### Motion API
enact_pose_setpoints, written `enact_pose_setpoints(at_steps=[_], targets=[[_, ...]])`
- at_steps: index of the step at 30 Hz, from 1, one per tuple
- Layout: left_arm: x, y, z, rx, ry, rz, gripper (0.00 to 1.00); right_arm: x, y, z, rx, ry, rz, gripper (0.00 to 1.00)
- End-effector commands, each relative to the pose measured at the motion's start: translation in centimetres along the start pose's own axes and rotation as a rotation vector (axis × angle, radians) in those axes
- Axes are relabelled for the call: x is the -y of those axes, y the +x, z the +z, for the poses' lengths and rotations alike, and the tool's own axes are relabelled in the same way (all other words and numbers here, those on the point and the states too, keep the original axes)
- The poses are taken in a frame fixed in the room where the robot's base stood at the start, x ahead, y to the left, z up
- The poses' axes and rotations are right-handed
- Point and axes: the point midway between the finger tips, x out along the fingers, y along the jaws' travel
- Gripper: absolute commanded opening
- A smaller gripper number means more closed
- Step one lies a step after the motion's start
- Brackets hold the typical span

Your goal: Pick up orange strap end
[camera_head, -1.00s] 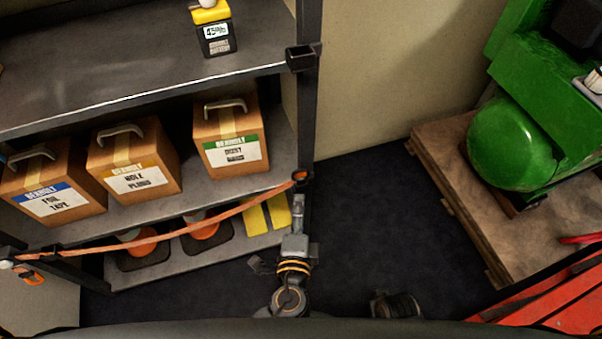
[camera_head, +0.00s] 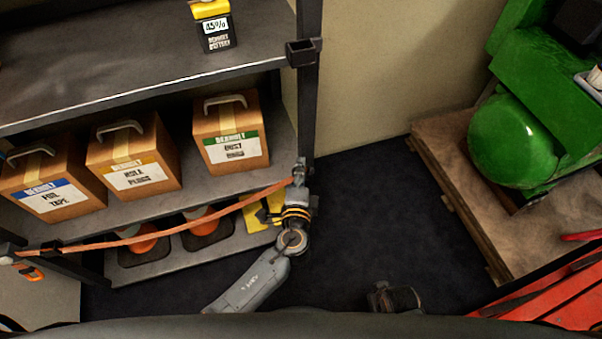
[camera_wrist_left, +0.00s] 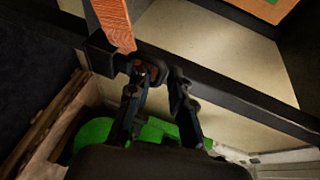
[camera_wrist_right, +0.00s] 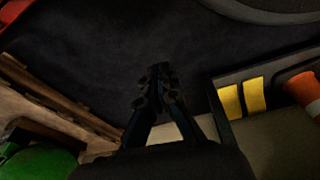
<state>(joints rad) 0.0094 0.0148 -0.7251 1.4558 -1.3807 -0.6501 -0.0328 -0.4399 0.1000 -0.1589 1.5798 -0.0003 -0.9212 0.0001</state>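An orange strap (camera_head: 190,223) stretches across the front of the lower shelf bay, from the left post to the right post. In the left wrist view the strap (camera_wrist_left: 115,24) runs down to a dark bracket, with an orange-rimmed end piece (camera_wrist_left: 150,70) at the post. My left gripper (camera_head: 299,172) is at the strap's right end and hides it in the head view. In the left wrist view the left gripper (camera_wrist_left: 160,84) has its fingers apart, with the end piece by the left finger. My right gripper (camera_wrist_right: 155,82) has its fingertips together, with nothing visible between them, over the dark floor.
A green machine (camera_head: 513,142) stands on a wooden pallet (camera_head: 447,165) at right. Dark floor (camera_head: 365,220) lies clear between.

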Motion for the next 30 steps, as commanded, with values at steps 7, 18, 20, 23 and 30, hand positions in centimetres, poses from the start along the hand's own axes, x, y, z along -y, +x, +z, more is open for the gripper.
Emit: enact_pose_setpoints(at_steps=[7,18,20,23,30], targets=[[0.0,-0.1,0.0,0.0,0.0,0.0,0.0,0.0,0.1,0.4,0.006,0.0,-0.001,0.0],[0.1,-0.1,0.0,0.0,0.0,0.0,0.0,0.1,0.1,1.0,0.014,0.0,-0.002,0.0],[0.3,-0.1,0.0,0.0,-0.001,0.0,0.0,0.1,0.1,0.9,0.011,0.0,-0.002,0.0],[0.9,-0.3,0.0,0.0,-0.003,0.0,0.0,0.1,0.5,0.9,0.005,-0.001,-0.001,0.0],[3.3,-0.8,-0.1,0.0,-0.002,-0.001,0.0,0.2,2.7,3.2,0.028,-0.006,-0.003,0.0]])
